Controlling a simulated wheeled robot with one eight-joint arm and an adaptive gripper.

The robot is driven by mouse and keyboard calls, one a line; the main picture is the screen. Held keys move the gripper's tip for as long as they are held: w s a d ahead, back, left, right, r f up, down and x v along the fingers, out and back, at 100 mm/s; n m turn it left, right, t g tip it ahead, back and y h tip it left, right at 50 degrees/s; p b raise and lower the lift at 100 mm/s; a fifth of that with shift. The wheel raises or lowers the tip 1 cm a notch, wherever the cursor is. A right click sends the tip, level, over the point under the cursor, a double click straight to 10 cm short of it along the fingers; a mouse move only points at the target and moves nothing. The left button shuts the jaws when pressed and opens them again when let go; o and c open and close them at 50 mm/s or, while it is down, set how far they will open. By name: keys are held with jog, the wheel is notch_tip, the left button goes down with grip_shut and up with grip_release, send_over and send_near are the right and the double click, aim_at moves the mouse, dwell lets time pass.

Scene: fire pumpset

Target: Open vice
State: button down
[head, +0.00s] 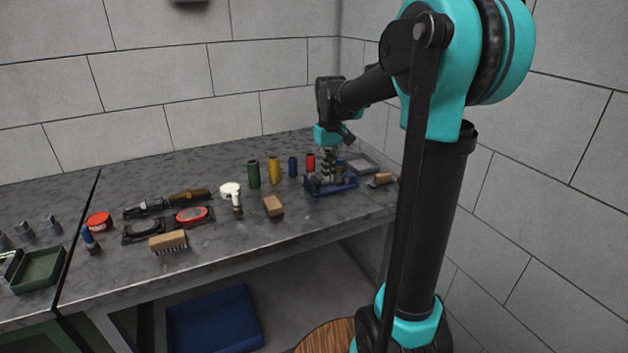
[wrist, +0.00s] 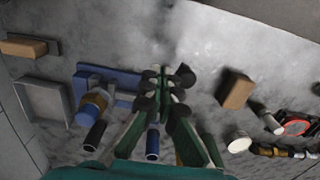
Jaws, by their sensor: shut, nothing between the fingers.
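The blue vice (head: 331,187) sits on the grey workbench near its right end. In the wrist view, part of the blue vice (wrist: 126,84) shows left of my fingers, and the fingers hide some of it. My gripper (head: 326,177) points down over the vice in the head view. In the wrist view, my gripper (wrist: 163,84) has its fingers together with nothing held between them. I cannot tell whether the fingertips touch the vice. The vice's jaw opening and its handle are not clear in either view.
Green (head: 253,174), yellow (head: 273,171), blue (head: 292,167) and red (head: 310,162) cylinders stand left of and behind the vice. A wooden block (head: 273,206) lies to the left, another (head: 381,179) to the right. A grey tray (wrist: 27,88) is beside the vice.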

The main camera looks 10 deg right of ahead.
aim_at(315, 182)
jog(key=shift+f, duration=1.75)
jog(key=shift+a, duration=0.15)
dwell(0.6)
jog(key=shift+s+a, duration=0.35)
jog(key=shift+a, duration=1.75)
jog(key=shift+w+a, duration=0.1)
jog(key=shift+a, duration=0.75)
